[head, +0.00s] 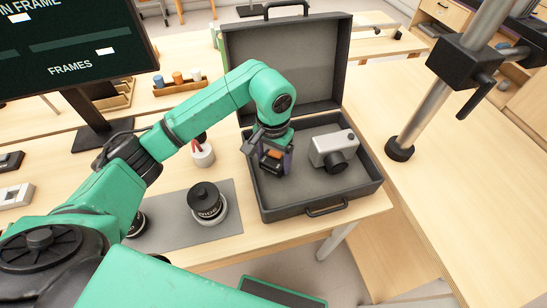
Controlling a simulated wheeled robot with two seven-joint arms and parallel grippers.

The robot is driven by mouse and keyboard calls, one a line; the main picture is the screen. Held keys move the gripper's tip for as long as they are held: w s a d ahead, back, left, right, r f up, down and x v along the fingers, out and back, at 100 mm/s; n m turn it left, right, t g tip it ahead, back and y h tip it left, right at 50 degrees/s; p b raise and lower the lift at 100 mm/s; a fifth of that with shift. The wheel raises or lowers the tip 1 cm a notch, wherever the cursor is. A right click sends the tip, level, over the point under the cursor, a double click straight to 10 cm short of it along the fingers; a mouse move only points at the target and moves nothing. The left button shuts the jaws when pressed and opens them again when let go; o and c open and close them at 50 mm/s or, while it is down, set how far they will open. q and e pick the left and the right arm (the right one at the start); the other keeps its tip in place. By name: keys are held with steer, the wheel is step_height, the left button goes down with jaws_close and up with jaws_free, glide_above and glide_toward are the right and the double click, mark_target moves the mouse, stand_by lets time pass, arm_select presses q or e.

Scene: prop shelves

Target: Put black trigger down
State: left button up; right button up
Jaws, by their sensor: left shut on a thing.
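My left gripper (272,157) points down into the left part of an open black case (317,208). It is shut on a small dark thing, the black trigger (273,168), mostly hidden by the fingers. I cannot tell whether the trigger touches the case floor. A pale grey camera (328,146) with a black lens lies in the right part of the case, apart from the gripper. My right gripper is not in view.
The case lid (284,70) stands open behind the gripper. A grey mat (190,236) with a black round lens-like thing (206,201) lies left of the case. A white cup (203,156) stands behind it. A metal pole (422,108) rises at right.

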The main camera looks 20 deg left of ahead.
mark_target(274, 159)
arm_select(q)
steer(key=shift+w+f, duration=0.15)
steer(key=shift+f, duration=0.35)
steer(key=o, duration=1.4)
steer(key=shift+c, duration=0.2)
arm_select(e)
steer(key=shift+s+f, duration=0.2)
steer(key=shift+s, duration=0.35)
arm_select(q)
steer(key=shift+r, duration=0.35)
steer(key=shift+r+b, duration=0.3)
steer(key=shift+r, duration=0.1)
step_height(274, 159, up, 11)
steer(key=b, duration=0.1)
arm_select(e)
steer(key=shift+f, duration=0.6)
